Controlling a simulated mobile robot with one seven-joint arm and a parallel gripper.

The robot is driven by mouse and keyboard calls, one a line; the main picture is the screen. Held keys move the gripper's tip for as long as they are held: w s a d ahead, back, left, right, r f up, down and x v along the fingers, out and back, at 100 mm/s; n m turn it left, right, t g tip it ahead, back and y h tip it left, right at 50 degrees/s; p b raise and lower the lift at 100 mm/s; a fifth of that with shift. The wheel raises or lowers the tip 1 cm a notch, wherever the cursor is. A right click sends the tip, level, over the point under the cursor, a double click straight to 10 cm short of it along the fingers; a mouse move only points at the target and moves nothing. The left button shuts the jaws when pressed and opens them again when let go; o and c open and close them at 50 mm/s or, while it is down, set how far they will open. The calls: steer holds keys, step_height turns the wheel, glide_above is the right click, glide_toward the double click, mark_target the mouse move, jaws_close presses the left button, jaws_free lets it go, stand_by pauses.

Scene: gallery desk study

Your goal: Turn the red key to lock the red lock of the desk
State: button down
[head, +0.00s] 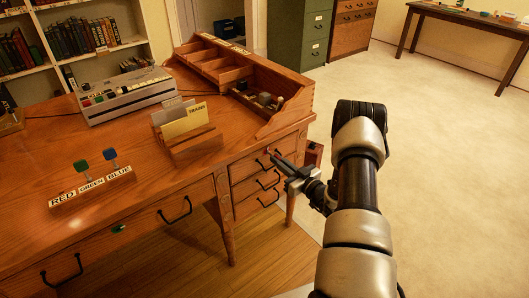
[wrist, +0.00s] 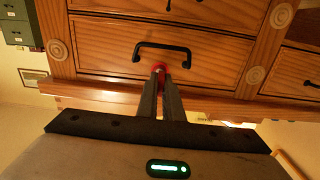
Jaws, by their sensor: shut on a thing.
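The red key (wrist: 159,67) shows as a small red piece between my fingertips in the wrist view, right at the front of a desk drawer (wrist: 105,60). My gripper (head: 277,159) is shut on it, with its fingers pointing at the top drawer of the desk's right-hand stack. The red lock itself is hidden behind the key and fingertips, so I cannot tell how far the key is turned. The desk (head: 130,195) is wooden, and this drawer has a black handle (wrist: 162,48) close to the key.
A key rack (head: 92,190) labelled RED, GREEN and BLUE holds a green key (head: 82,166) and a blue key (head: 110,155). A green lock (head: 119,229) is on the front drawer. A letter holder (head: 195,145) and a grey machine (head: 125,98) stand on the desk. Floor at right is clear.

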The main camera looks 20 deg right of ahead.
stand_by(0.4)
steer(key=shift+f+b, duration=0.2)
steer(key=shift+b, duration=0.4)
steer(key=shift+n+b, duration=0.6)
steer(key=shift+b, duration=0.45)
steer(key=shift+a+n, duration=0.2)
steer(key=shift+n, duration=0.1)
steer(key=shift+d+r, duration=0.15)
steer(key=shift+r, duration=0.05)
steer(key=c, duration=1.4)
jaws_free()
steer(key=shift+o, duration=0.2)
steer(key=shift+d, duration=0.1)
steer(key=shift+m, duration=1)
